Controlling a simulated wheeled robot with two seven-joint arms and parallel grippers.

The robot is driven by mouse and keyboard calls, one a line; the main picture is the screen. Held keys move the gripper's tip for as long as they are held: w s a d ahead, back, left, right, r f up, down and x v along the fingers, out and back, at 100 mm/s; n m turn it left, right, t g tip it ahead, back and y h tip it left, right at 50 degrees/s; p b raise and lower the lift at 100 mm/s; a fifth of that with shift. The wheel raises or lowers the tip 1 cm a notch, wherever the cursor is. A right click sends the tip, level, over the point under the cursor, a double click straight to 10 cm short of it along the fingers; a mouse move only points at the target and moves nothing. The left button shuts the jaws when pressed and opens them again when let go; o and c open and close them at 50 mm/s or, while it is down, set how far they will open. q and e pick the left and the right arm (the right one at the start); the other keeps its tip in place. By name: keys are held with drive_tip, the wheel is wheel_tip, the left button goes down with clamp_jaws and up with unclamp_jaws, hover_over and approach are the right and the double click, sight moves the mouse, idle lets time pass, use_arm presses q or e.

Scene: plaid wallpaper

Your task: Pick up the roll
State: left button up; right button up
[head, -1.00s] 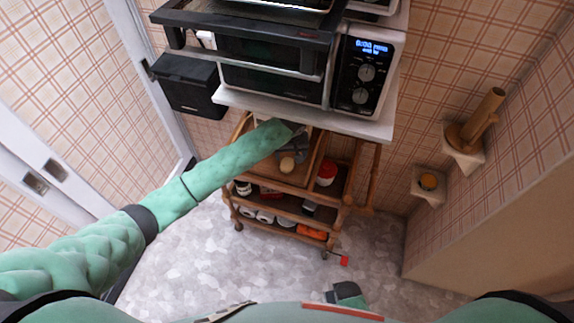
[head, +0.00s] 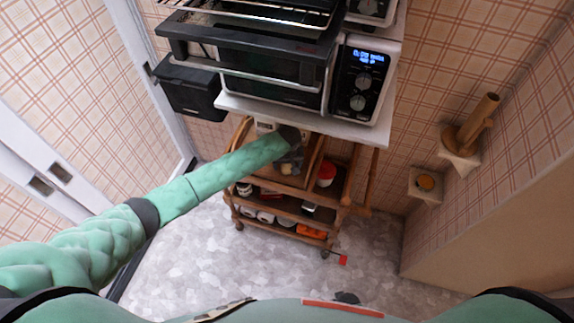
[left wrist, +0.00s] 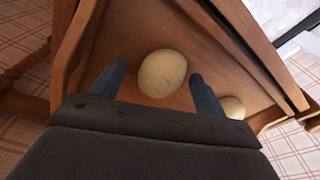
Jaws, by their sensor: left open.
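A round tan roll (left wrist: 162,73) lies on the wooden top tray of a cart, in the left wrist view. A second tan roll (left wrist: 232,107) sits to its right, partly hidden behind my gripper. My left gripper (left wrist: 158,80) is open, with one finger on each side of the first roll; I cannot tell whether they touch it. In the head view my left gripper (head: 289,163) reaches down to the cart's top tray, and one roll (head: 286,169) shows just below it. My right gripper is not clearly in view.
A red-lidded jar (head: 326,174) is on the cart. The tray's raised walls are close to the gripper. Bare floor lies in front.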

use_arm(q)
drive_tip(key=shift+f, duration=0.3)
drive_tip(key=c, duration=1)
drive_tip(key=shift+r, duration=0.1)
drive_tip(key=shift+c, duration=0.2)
